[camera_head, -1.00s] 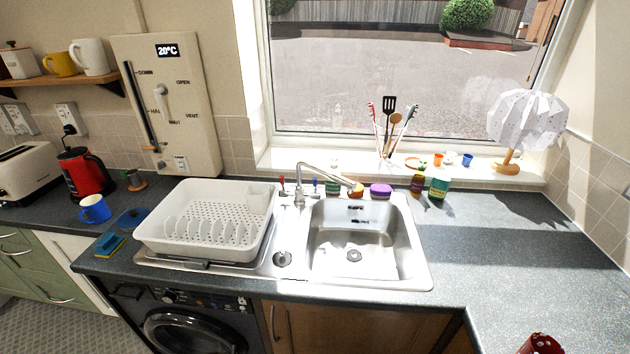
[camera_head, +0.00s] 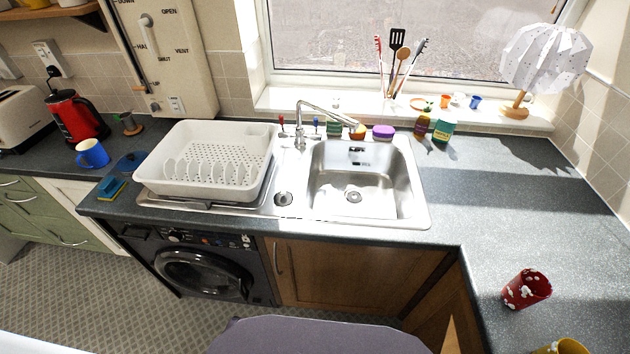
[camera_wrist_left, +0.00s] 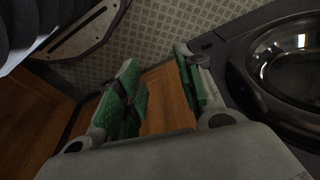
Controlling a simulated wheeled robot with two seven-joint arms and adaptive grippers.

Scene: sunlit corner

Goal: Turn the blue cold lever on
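The blue cold lever (camera_head: 316,123) stands up at the back of the sink, just right of the base of the chrome tap (camera_head: 300,132). The red lever (camera_head: 282,124) stands upright on the left side of the tap. The spout reaches right over the sink basin (camera_head: 375,185), and no water shows. My left gripper (camera_wrist_left: 157,68) shows only in the left wrist view. Its green-padded fingers are apart with nothing between them, low in front of the wooden cupboard and the washing machine. My right gripper is in neither view.
A white dish rack (camera_head: 205,160) stands left of the tap. A purple-topped item (camera_head: 383,132) and bottles (camera_head: 442,131) stand right of it. A red cup (camera_head: 527,289) is at the lower right. The right counter is mostly clear.

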